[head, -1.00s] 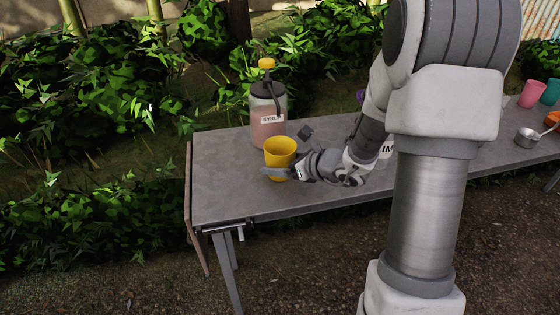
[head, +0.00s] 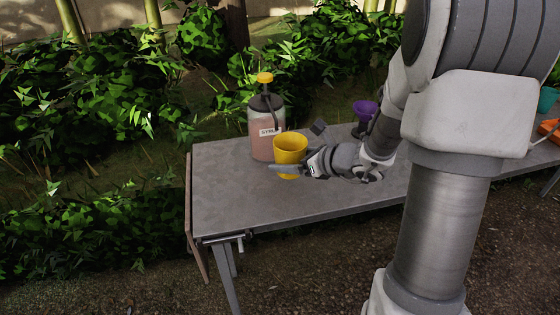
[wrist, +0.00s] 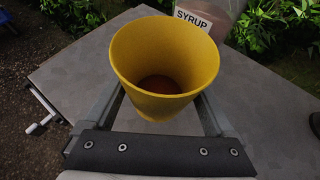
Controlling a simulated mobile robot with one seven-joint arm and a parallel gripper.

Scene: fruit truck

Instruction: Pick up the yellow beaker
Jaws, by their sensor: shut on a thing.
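The yellow beaker (head: 290,147) is upright near the left end of the grey table, in front of the syrup bottle. In the wrist view the beaker (wrist: 165,58) fills the middle, and its inside looks reddish-brown at the bottom. My gripper (head: 290,168) reaches it from the right and is shut on it. In the wrist view my gripper (wrist: 162,110) has one finger on each side of the beaker. I cannot tell for sure whether the beaker's base touches the table.
The syrup bottle (head: 265,130) with a yellow pump top stands close behind the beaker. A purple funnel-like thing (head: 365,108) is partly hidden behind my arm. A teal cup (head: 547,98) is at the far right. The front left of the table (head: 250,200) is clear.

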